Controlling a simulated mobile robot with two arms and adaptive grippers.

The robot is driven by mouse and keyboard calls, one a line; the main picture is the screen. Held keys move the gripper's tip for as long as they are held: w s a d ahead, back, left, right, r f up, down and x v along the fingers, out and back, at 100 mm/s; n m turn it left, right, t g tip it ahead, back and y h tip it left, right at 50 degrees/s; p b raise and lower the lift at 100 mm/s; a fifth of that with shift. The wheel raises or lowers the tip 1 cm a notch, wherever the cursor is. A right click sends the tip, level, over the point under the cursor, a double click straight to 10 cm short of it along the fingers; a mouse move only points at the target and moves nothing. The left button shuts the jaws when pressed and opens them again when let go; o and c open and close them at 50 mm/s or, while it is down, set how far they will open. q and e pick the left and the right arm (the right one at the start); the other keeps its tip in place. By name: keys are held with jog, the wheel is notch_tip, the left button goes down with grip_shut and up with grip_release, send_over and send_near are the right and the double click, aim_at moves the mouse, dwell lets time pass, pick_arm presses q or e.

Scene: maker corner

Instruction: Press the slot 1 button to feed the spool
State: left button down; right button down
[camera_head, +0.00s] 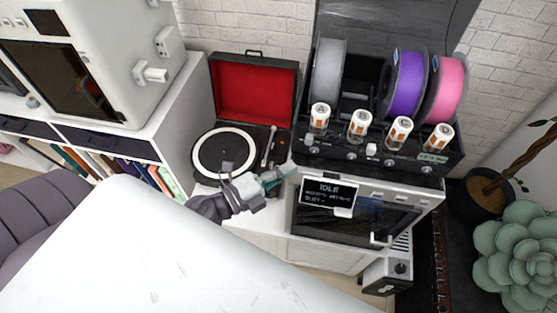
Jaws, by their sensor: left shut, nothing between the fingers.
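The spool feeder (385,165) is a dark open-lidded box on top of a white printer. It holds a grey spool (330,75) at the left, then a gap, a purple spool (405,85) and a pink spool (450,88). Several white-and-orange cylinders stand along its front, with small light knobs or buttons below; which is the slot 1 button I cannot tell. My left gripper (278,178) is shut and empty, left of the screen and below the feeder's left end. My right gripper is out of view.
A red-lined record player (224,150) stands open just left of the gripper. A white cabinet with another machine (95,65) is at the far left. A potted tree (485,190) and a large succulent (520,255) are at the right.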

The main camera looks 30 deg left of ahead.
aim_at(314, 150)
pick_arm(q)
jog(key=p+x, duration=0.1)
jog(key=x, duration=0.4)
jog(key=shift+w+d, duration=0.15)
jog(key=shift+w, duration=0.15)
